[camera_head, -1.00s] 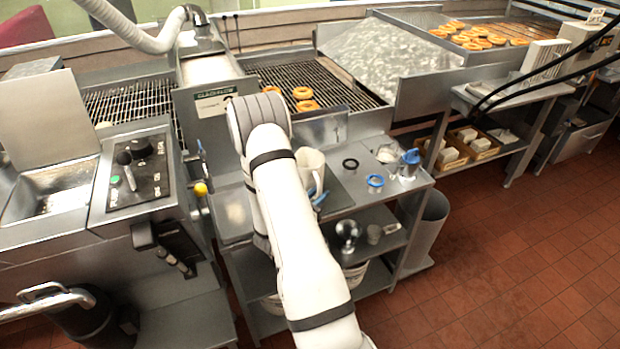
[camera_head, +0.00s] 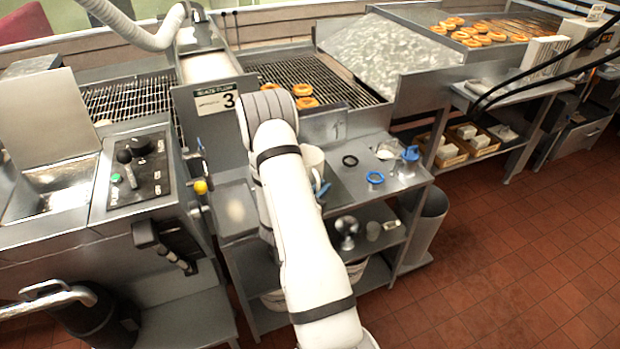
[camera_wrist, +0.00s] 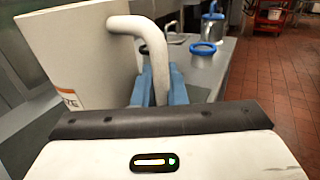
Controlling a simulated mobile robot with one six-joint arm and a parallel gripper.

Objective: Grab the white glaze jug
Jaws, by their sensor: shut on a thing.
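The white glaze jug (camera_wrist: 78,50) fills the left of the wrist view, with part of an orange-edged label at its lower edge. Its handle (camera_wrist: 150,48) curves down between the blue fingers of my gripper (camera_wrist: 160,88), which is shut on it. In the head view the jug (camera_head: 313,160) stands out partly from behind my arm, over the steel counter (camera_head: 350,197). The blue fingertips (camera_head: 321,190) show beside it. I cannot tell whether the jug's base touches the counter; its lower part is hidden.
A black ring (camera_head: 350,161), a blue-rimmed container (camera_head: 375,179) and a blue-topped jar (camera_head: 410,160) stand on the counter to the right. A grate with ring doughnuts (camera_head: 306,102) lies behind. A grey bin (camera_head: 428,225) stands right of the counter; the red floor beyond is clear.

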